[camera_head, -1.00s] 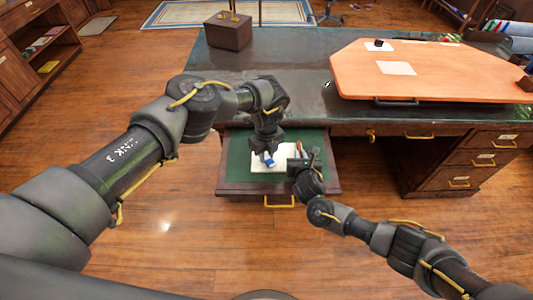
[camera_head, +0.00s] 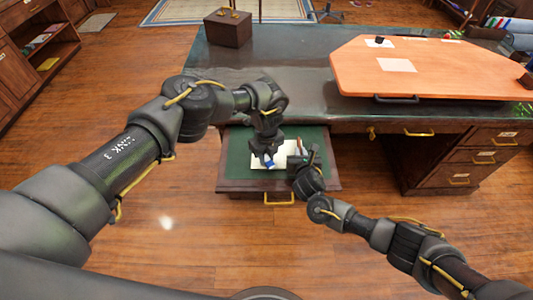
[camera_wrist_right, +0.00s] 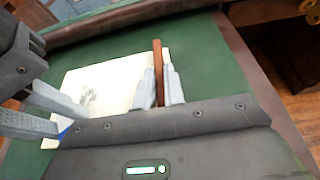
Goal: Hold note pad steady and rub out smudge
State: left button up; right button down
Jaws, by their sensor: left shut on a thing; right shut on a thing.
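The cream note pad (camera_head: 286,158) lies in the green-lined open drawer (camera_head: 236,168); it also shows in the right wrist view (camera_wrist_right: 122,75). A grey smudge (camera_wrist_right: 89,97) is on its page. My left gripper (camera_head: 267,157) points down over the pad, shut on a blue-and-white eraser (camera_head: 269,163). In the right wrist view its fingers come in from the left, with a blue bit of the eraser (camera_wrist_right: 68,129) low beside them. My right gripper (camera_wrist_right: 160,86) is shut on an upright reddish-brown strip (camera_wrist_right: 157,62) at the pad's right side. Whether the eraser touches the page is unclear.
The dark desk (camera_head: 290,65) stands behind the drawer. An orange board (camera_head: 450,75) covers its right part, and a brown box (camera_head: 228,32) stands at its back left. Green drawer floor is bare around the pad. The drawer rim encloses both grippers' work area.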

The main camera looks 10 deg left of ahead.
pick_arm(q)
jog(key=shift+s+d, duration=0.15)
jog(key=shift+s, duration=1.05)
jog(key=shift+s, duration=0.1)
jog(key=shift+s+f, duration=0.1)
jog(key=shift+s, duration=0.15)
jog(key=shift+s+d, duration=0.2)
jog(key=shift+s, duration=1.15)
jog(key=shift+r, duration=0.25)
jog(key=shift+r, duration=2.95)
jog(key=shift+r, duration=1.5)
